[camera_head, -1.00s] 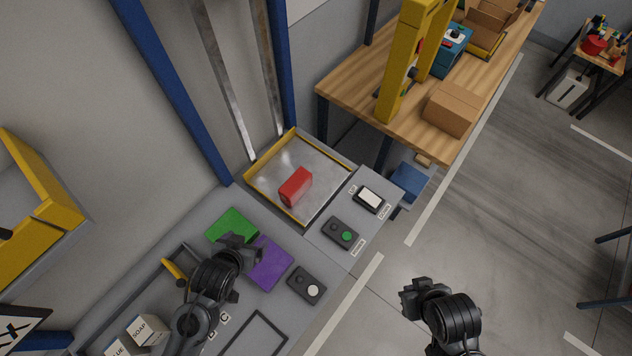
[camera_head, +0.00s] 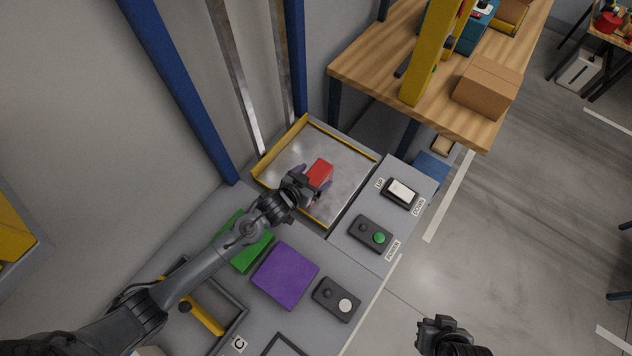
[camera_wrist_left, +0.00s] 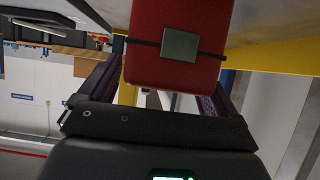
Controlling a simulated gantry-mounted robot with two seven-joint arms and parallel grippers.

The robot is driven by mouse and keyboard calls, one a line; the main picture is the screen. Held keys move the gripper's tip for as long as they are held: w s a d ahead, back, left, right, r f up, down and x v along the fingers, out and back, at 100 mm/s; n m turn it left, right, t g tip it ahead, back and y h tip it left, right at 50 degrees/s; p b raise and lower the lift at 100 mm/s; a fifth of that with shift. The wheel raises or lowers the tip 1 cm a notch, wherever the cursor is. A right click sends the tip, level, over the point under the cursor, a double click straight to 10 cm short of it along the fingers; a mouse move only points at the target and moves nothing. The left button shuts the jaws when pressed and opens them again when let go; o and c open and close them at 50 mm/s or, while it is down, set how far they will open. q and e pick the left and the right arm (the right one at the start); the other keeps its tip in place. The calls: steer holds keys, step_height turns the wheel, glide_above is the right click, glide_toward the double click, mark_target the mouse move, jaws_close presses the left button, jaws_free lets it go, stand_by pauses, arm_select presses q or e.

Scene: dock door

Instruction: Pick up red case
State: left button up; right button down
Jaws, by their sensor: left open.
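The red case (camera_head: 319,174) stands on the metal tray with yellow edges (camera_head: 352,192). In the left wrist view the red case (camera_wrist_left: 172,40) shows a dark strap and a grey metal plate across it. My left gripper (camera_head: 311,183) is at the case, with its fingers open on either side of it. The wrist view shows the case between the two spread fingers; I cannot tell whether they touch it. My right gripper (camera_head: 436,328) is low in the head view, away from the case, and its jaw state is unclear.
A green pad (camera_head: 245,243) and a purple pad (camera_head: 285,274) lie on the grey counter beneath and beside my left arm. Button boxes (camera_head: 370,234) sit right of the tray. A wooden table (camera_head: 371,71) with a cardboard box (camera_head: 487,88) stands behind.

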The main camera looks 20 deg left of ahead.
arm_select(q)
steer(key=shift+w+d+f, duration=0.15)
steer(key=shift+w+f, duration=0.15)
steer(key=shift+w, duration=0.25)
steer(key=c, duration=1.3)
steer(key=shift+r, duration=0.1)
steer(key=shift+c, duration=1.3)
